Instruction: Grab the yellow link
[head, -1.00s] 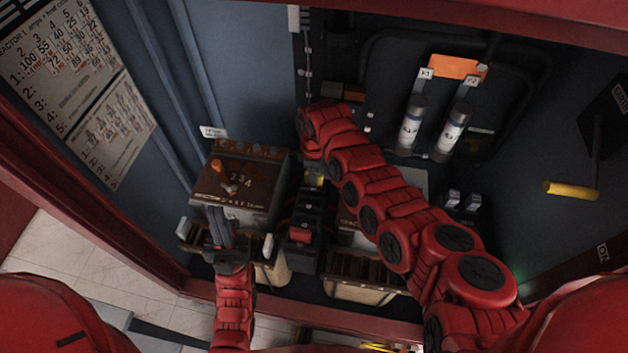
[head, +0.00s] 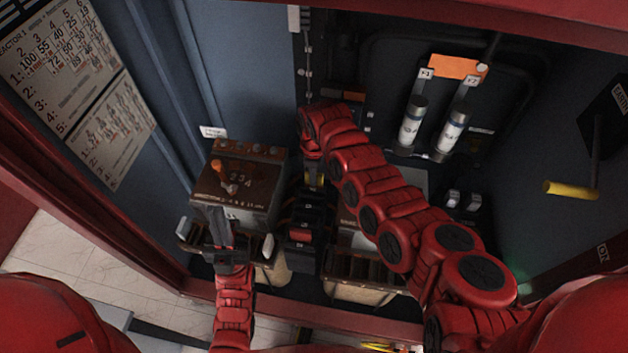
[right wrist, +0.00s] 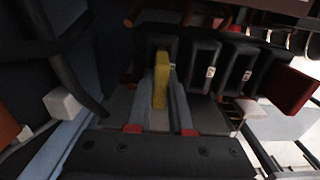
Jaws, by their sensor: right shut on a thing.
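The yellow link (right wrist: 161,80) stands upright between the two fingers of my right gripper (right wrist: 162,92) in the right wrist view, in front of a black block. The right gripper is shut on it. In the head view only a small yellow bit (head: 314,180) shows below the end of my right arm, and the right gripper is largely hidden there. My left gripper (head: 221,232) is in front of the brown box (head: 240,190) at the left; its finger gap is too small to tell.
Black blocks (right wrist: 204,66) stand in a row beside the link, with a red piece (right wrist: 289,88) at the right. In the head view, two white-labelled cylinders (head: 412,125) hang on the back panel, and a yellow handle (head: 571,190) sticks out at the right.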

